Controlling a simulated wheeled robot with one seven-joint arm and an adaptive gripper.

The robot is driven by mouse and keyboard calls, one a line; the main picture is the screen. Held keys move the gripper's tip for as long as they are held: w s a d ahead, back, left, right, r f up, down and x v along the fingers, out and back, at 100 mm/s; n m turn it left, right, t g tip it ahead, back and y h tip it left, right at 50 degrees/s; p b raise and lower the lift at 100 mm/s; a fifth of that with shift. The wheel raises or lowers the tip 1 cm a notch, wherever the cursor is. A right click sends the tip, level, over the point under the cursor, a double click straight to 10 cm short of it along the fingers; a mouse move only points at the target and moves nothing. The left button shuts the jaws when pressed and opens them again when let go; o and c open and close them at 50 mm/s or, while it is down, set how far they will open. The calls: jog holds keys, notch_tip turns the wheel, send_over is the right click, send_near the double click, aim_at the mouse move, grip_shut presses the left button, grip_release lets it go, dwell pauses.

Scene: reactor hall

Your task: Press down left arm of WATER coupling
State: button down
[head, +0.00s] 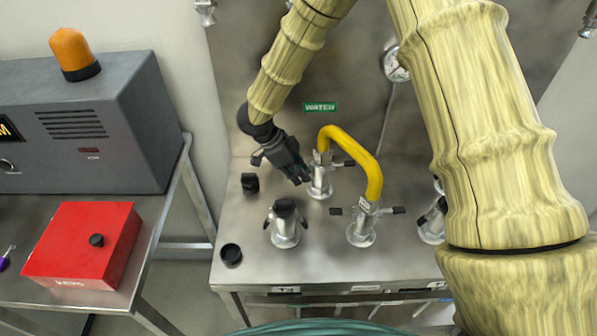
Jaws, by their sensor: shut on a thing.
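The WATER coupling (320,183) is a silver upright fitting on the steel bench, below the green WATER label (320,107). One end of a yellow hose (372,172) sits on its top. Its right arm, a dark lever (344,163), sticks out to the right. My gripper (301,177) comes down from the upper left, at the left side of this coupling. It is shut on the coupling's left arm, which the fingers hide. I cannot tell how far that arm is tilted.
The hose's other end joins a second coupling (361,228) with dark side arms. A capped coupling (285,225) stands in front of my gripper. Black caps (250,183) lie on the bench (330,265). A red box (85,245) is on the left table. My arm hides part of the right side.

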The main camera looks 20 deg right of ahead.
jog(key=c, duration=1.4)
grip_release()
jog(key=shift+d+f, duration=0.1)
jog(key=shift+d, duration=0.2)
jog(key=shift+o, duration=0.2)
jog(key=shift+a, duration=0.15)
jog(key=v, duration=1.2)
